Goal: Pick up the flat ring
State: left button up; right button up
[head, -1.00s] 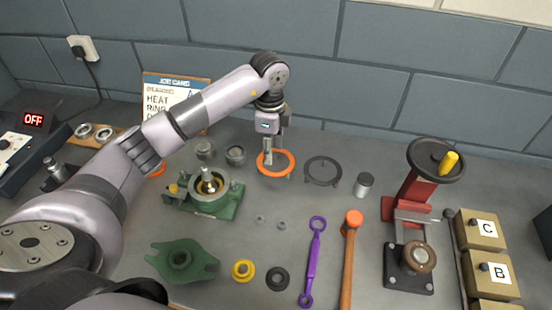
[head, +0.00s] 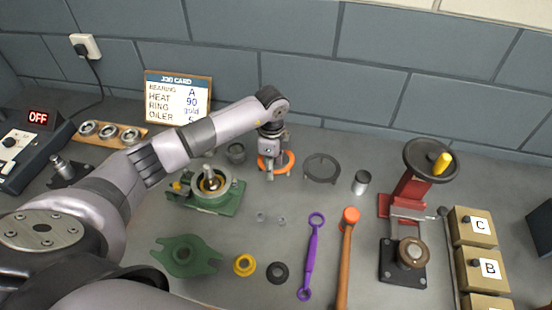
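A black washer-like ring (head: 277,273) and a yellow ring-shaped part (head: 244,265) lie near the front; I cannot tell which of these the task calls the flat ring. My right gripper is not in view.
A green housing (head: 225,200) stands left of the orange ring. A job card (head: 178,98) stands behind my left arm. A grey metal cylinder (head: 360,183), purple wrench (head: 312,256), hammer (head: 347,250) and red press (head: 408,190) are to the right.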

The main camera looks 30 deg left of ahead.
pick_arm(q)
jog(key=shift+f, duration=0.2)
dwell(0.3)
jog(key=shift+c, duration=0.5)
grip_shut()
jog(key=shift+r, duration=0.1)
